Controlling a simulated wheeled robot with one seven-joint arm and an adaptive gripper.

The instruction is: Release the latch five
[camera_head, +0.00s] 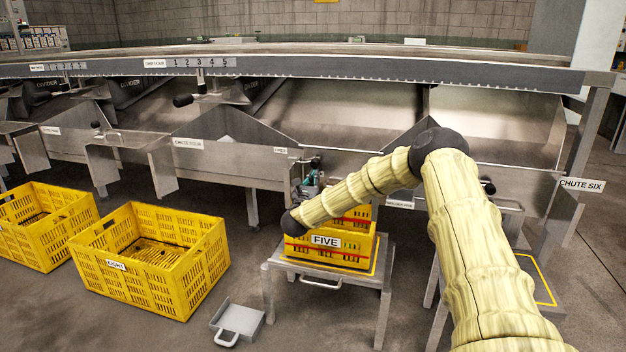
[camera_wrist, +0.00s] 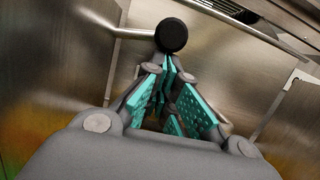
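My gripper (camera_head: 309,183) points up at the front of the sizer, above the yellow crate (camera_head: 323,256) marked FIVE. Its teal-padded fingers (camera_wrist: 168,84) run close together toward the tips in the wrist view. A round black knob (camera_wrist: 172,36) on a metal rod (camera_wrist: 132,32) stands right at the fingertips; I take it for latch five. The knob is fully visible, with the fingers below it. In the head view a small dark knob (camera_head: 316,161) shows just above the fingers. I cannot tell whether the fingers touch the knob or its stem.
The FIVE crate sits on a metal stand (camera_head: 270,284) under the chute. Steel chute walls (camera_wrist: 60,55) lie close around my gripper. Yellow crates (camera_head: 150,262) stand on the floor at left, and a grey pan (camera_head: 238,322) lies in front. Another black-knobbed handle (camera_head: 183,100) is at upper left.

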